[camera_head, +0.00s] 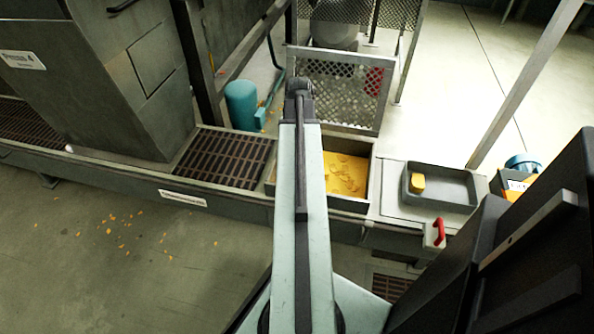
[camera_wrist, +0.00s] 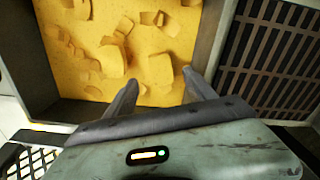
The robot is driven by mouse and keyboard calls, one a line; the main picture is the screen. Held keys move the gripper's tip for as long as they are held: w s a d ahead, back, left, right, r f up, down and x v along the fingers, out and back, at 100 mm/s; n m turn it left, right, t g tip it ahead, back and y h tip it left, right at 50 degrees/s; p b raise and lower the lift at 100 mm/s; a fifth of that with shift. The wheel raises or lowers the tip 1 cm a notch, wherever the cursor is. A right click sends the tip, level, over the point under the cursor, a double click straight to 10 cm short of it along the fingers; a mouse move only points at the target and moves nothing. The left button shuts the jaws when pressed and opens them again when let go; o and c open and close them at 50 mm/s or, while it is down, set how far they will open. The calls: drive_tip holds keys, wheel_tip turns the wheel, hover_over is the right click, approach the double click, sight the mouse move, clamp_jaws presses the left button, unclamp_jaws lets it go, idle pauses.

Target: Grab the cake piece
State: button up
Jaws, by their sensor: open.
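Several curved yellow cake pieces lie on yellow material in a grey-walled bin (camera_wrist: 45,60). One cake piece (camera_wrist: 158,74) shows between and beyond my fingertips in the wrist view, and a larger one (camera_wrist: 112,62) lies to its left. My gripper (camera_wrist: 160,77) is open over the bin, with nothing visibly held. I cannot tell how high the fingertips are above the pieces. In the head view, pieces (camera_head: 345,172) show in the bin right of my arm, which hides the bin's left part and my gripper.
A grey tray (camera_head: 450,188) with one yellow block (camera_head: 417,182) stands right of the bin. A slotted grate (camera_head: 225,157) lies left of it. A mesh guard (camera_head: 340,92) rises behind. Yellow crumbs (camera_head: 125,235) are scattered on the open floor at left.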

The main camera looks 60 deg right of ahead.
drive_tip(key=shift+s+d+f+b, duration=0.15)
drive_tip(key=shift+f+b, duration=0.9)
drive_tip(key=shift+f, duration=0.3)
drive_tip(key=f+b, duration=0.5)
drive_tip(key=shift+w, duration=0.25)
drive_tip(key=shift+r, duration=0.1)
clamp_jaws()
